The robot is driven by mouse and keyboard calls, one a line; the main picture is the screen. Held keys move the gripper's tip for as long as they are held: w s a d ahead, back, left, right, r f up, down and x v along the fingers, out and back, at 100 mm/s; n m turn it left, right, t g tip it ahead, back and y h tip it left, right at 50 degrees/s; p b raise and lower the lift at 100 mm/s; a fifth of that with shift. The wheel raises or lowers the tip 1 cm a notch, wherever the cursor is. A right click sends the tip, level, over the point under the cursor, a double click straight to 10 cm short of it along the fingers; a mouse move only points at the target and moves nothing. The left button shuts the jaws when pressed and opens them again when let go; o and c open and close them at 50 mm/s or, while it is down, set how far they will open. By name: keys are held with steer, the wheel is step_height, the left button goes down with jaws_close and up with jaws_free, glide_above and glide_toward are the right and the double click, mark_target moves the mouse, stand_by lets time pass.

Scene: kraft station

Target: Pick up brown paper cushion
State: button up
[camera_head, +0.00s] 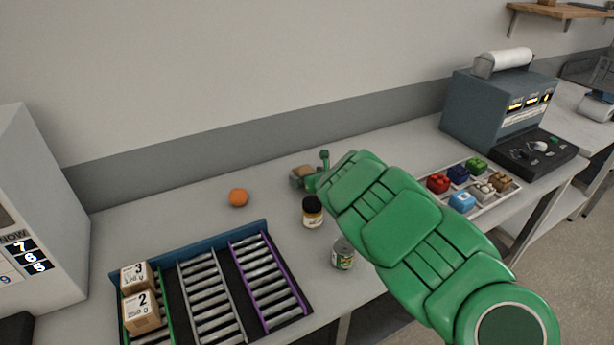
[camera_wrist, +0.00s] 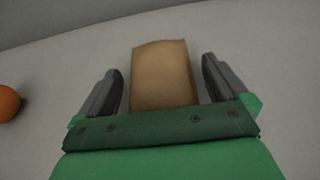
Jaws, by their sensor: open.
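The brown paper cushion (camera_wrist: 162,75) is a tan, pillow-like block lying on the table. In the wrist view it sits between the two dark fingers of my gripper (camera_wrist: 162,85), with a gap on each side. My gripper is open and apart from it. The cushion's near end is hidden behind the green gripper body. In the head view only a small part of the cushion (camera_head: 303,171) shows at the fingers, and my green arm covers much of that area.
An orange ball (camera_head: 238,197) lies left of the gripper. A dark jar (camera_head: 312,211) and a can (camera_head: 343,253) stand in front. A roller rack (camera_head: 212,297) holds two numbered boxes. A tray of coloured blocks (camera_head: 484,207) and a grey machine (camera_head: 480,112) stand right. The wall is behind.

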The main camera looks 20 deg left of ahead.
steer(key=shift+c, duration=0.5)
steer(key=c, duration=0.9)
